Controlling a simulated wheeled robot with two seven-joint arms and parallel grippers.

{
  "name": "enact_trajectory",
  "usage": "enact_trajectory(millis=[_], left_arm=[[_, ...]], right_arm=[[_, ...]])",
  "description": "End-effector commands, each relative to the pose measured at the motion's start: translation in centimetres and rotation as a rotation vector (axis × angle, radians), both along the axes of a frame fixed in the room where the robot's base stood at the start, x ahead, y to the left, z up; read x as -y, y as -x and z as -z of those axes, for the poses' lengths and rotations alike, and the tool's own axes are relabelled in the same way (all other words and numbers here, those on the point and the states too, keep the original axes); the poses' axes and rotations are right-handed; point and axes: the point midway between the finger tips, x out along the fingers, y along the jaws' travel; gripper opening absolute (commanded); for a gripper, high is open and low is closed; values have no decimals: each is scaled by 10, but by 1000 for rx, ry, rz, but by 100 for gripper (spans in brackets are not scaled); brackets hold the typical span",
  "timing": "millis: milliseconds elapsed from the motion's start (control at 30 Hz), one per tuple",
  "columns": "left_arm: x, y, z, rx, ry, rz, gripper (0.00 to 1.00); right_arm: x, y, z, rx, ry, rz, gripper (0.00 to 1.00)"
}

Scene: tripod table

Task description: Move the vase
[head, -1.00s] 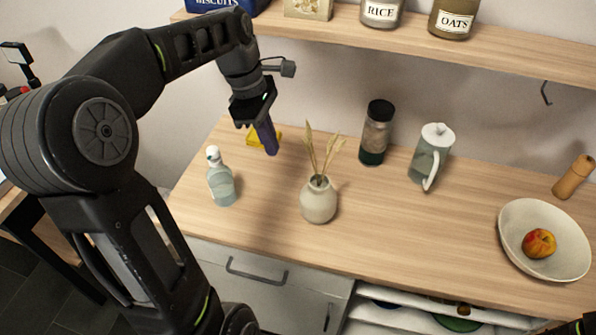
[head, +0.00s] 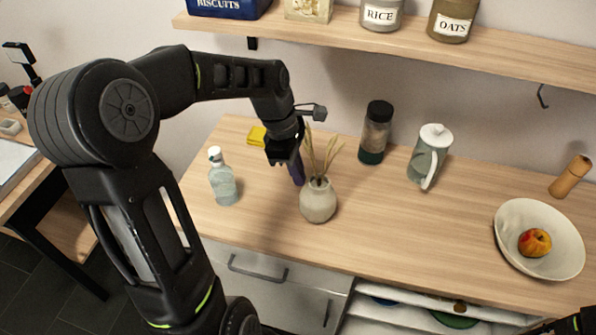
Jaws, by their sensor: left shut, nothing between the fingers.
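The vase (head: 318,203) is small, round and off-white, with several dry stalks (head: 322,155) standing in it. It stands upright on the wooden counter, near the middle of the head view. My left gripper (head: 297,172) points down just behind and left of the vase, close to the stalks. Its fingers are shut with nothing in them; whether they touch the vase or stalks I cannot tell. Of my right arm only a dark part shows at the bottom right corner; its gripper is out of view.
A clear bottle (head: 223,178) stands left of the vase, and a yellow item (head: 257,135) lies behind. A dark-lidded jar (head: 375,133) and a glass pitcher (head: 429,157) stand at the back right. A bowl (head: 508,222) with an apple is at right. A shelf (head: 330,38) overhangs the back.

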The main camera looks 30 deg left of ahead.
Motion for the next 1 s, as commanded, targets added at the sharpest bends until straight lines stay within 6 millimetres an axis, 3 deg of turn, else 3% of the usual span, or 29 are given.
enact_trajectory(millis=[167,333,1000], left_arm=[[2,-1,0,0,0,1,0],[25,-8,1,0,1,7,0],[215,-69,0,0,1,8,0]], right_arm=[[0,0,0,0,0,0,87],[0,0,2,1,-1,-1,87],[-1,-1,9,4,-3,-2,87]])
